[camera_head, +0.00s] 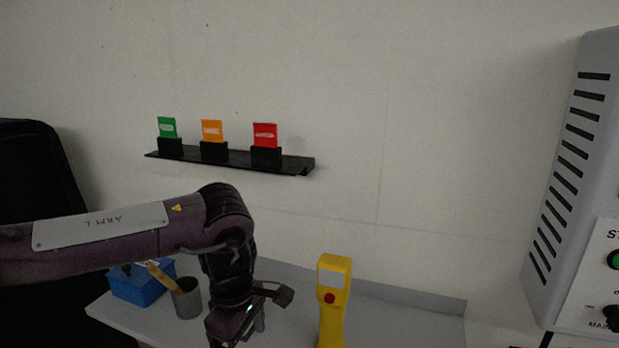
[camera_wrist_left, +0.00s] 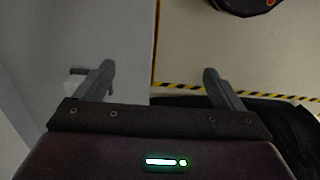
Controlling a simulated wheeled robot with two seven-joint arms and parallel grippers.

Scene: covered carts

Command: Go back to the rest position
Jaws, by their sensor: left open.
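My left arm comes in from the left in the head view and bends down at the elbow over the grey cart top (camera_head: 385,310). My left gripper (camera_wrist_left: 160,78) shows in the left wrist view with its two fingers wide apart and nothing between them. Below the fingers are the cart's edge and the floor. In the head view the gripper's fingers are mostly cut off at the bottom edge. My right gripper is in neither view.
A yellow handheld device (camera_head: 333,300) stands on the cart right of my gripper. A grey cup (camera_head: 187,302) and blue box (camera_head: 140,285) stand left. A black wall shelf (camera_head: 230,160) holds green, orange and red cards. A grey control cabinet (camera_head: 580,180) is at right.

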